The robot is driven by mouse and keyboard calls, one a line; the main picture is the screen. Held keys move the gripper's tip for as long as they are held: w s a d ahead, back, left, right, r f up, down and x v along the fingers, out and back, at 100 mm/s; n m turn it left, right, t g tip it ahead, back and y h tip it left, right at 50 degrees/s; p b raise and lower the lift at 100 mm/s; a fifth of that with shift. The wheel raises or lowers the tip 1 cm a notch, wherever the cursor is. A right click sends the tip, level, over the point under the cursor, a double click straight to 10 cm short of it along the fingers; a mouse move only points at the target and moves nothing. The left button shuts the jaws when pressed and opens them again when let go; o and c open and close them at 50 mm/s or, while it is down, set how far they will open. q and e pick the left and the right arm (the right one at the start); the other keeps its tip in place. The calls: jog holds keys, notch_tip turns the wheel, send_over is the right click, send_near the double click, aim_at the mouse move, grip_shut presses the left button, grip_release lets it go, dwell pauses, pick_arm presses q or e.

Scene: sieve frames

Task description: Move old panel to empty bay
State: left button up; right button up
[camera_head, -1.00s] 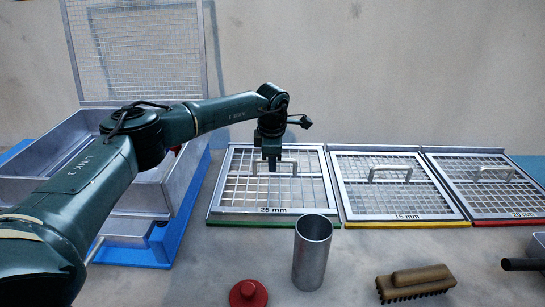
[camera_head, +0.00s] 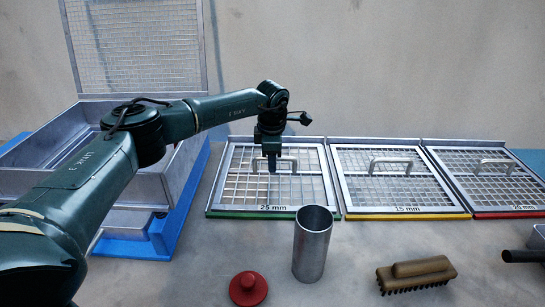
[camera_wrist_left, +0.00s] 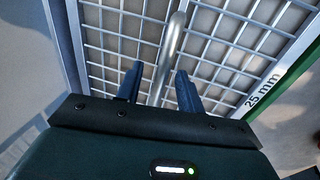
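A mesh panel marked 25 mm (camera_head: 232,207) lies flat behind a green edge, with a raised metal handle (camera_head: 289,160). A panel marked 15 mm (camera_head: 352,205) and another with a red edge (camera_head: 497,205) lie to its right. No mark shows which panel is old. My left gripper (camera_head: 272,170) points down at the 25 mm panel's handle. In the left wrist view its fingers (camera_wrist_left: 160,88) stand apart on either side of the handle bar (camera_wrist_left: 172,45), with gaps showing. My right gripper is not in view.
A metal box (camera_head: 182,165) on a blue base stands left, with an upright mesh screen (camera_head: 138,50) behind it. In front are a metal cylinder (camera_head: 313,245), a red knobbed lid (camera_head: 248,289), a brush (camera_head: 415,275) and a dark rod (camera_head: 525,256) at the right edge.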

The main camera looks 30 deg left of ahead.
pick_arm(q)
jog(key=shift+s+f, duration=0.1)
jog(key=shift+f, duration=0.05)
notch_tip(320, 180, up, 13)
jog(key=s+d, duration=0.1)
jog(key=s, duration=0.1)
jog(key=shift+b, duration=0.3)
jog(key=shift+s+d, duration=0.1)
dwell(0.3)
